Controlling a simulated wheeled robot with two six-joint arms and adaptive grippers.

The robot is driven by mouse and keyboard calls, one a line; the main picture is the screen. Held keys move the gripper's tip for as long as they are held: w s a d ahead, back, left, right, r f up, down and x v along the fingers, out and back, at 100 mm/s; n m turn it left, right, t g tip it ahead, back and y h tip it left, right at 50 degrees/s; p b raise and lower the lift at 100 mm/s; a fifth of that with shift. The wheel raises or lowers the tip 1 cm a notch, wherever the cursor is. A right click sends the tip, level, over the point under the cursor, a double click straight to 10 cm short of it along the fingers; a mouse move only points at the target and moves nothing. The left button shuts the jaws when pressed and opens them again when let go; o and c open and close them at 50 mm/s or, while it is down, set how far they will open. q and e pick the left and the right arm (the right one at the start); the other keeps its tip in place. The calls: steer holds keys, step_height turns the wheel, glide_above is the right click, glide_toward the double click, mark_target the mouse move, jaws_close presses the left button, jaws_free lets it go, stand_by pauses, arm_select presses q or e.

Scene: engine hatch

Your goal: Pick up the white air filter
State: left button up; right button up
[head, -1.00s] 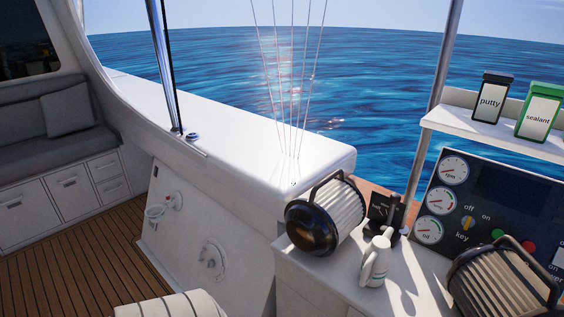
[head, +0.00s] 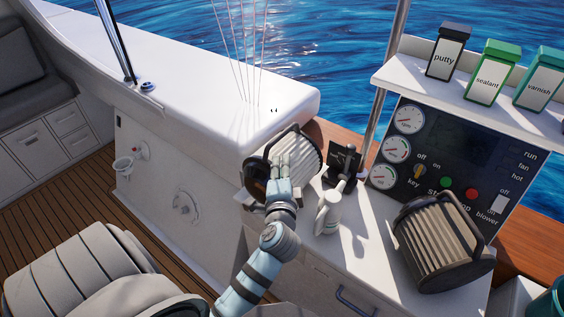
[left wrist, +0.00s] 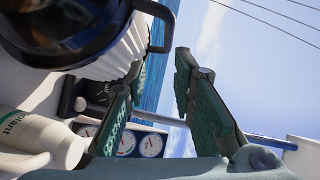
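The white air filter (head: 303,162) lies on its side on the counter's left end. It has white pleats, a dark end cap and a black carrying handle over the top. My left gripper (head: 283,163) is in front of it in the head view, hiding part of the cap and pleats. In the left wrist view the filter (left wrist: 128,50) is at the upper left, with its handle beside the fingertips. The fingers of my left gripper (left wrist: 161,62) are spread, with nothing between them. I cannot tell whether they touch the filter. My right gripper is not in view.
A tan-pleated filter (head: 432,243) lies farther right on the counter (head: 365,235). A white bottle (head: 327,212) and a small dark device (head: 343,165) stand just right of the white filter. A gauge panel (head: 450,150) and a shelf (head: 480,95) with containers are behind.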

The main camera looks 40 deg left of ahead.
mark_target(282, 133)
arm_select(q)
steer(key=x, duration=0.5)
steer(key=r+x, duration=0.1)
steer(key=x, duration=0.8)
steer(key=shift+w+a+r, duration=0.15)
steer(key=shift+w+a, duration=0.05)
steer(key=shift+a, duration=0.2)
steer(key=shift+s, duration=0.1)
jaws_close()
steer(key=shift+r, duration=0.1)
